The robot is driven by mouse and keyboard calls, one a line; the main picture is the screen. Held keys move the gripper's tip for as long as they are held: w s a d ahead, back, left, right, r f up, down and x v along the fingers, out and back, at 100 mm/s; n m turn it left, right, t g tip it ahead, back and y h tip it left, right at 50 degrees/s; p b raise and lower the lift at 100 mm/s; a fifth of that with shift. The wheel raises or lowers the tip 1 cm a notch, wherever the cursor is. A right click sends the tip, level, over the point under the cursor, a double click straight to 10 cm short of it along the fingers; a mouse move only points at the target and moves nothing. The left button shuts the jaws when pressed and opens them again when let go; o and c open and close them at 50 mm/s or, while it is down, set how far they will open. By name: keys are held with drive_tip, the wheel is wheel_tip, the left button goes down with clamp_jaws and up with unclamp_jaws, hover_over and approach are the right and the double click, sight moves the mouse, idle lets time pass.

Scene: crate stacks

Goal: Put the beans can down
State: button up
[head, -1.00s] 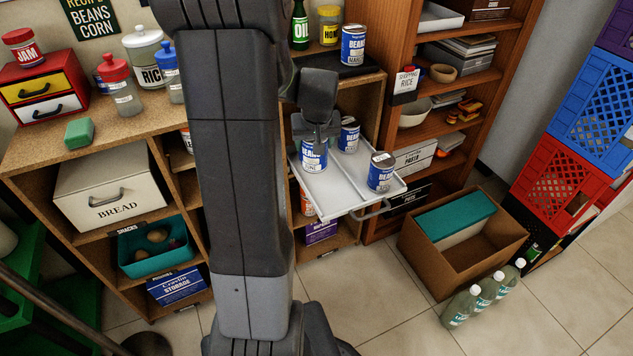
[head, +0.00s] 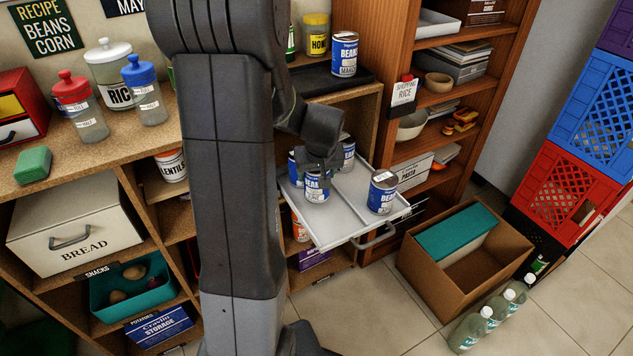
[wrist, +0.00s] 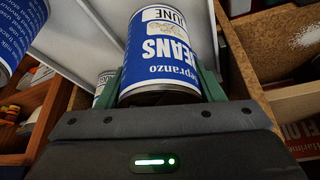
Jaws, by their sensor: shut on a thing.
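The beans can (head: 316,188), with a blue and white label, is held by my gripper (head: 322,165) over the left part of a white pull-out tray (head: 345,221). My gripper is shut on it. In the wrist view the can (wrist: 163,45) sits between the green fingers (wrist: 160,88), its label upside down, with "BEANS" and "JUNE" readable. Whether its base touches the tray cannot be told. Similar cans stand on the tray: one at the right (head: 383,192), one at the back (head: 348,156), and one partly hidden left of my gripper (head: 294,166).
Another beans can (head: 344,55) stands on a black mat on the shelf above. A cardboard box (head: 480,290) with a teal-lidded bin stands on the floor at right, near several bottles (head: 490,320). The tray's front middle is bare.

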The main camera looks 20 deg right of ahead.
drive_tip(key=shift+f, duration=1.25)
drive_tip(key=shift+f+b, duration=0.2)
drive_tip(key=shift+b, duration=0.15)
drive_tip(key=o, duration=1.3)
drive_tip(key=shift+c, duration=0.2)
drive_tip(key=shift+r+p, duration=0.3)
drive_tip(key=shift+r, duration=0.25)
drive_tip(key=p+v, duration=0.2)
drive_tip(key=v, duration=0.9)
drive_tip(key=shift+s, duration=0.25)
drive_tip(key=shift+a, duration=0.1)
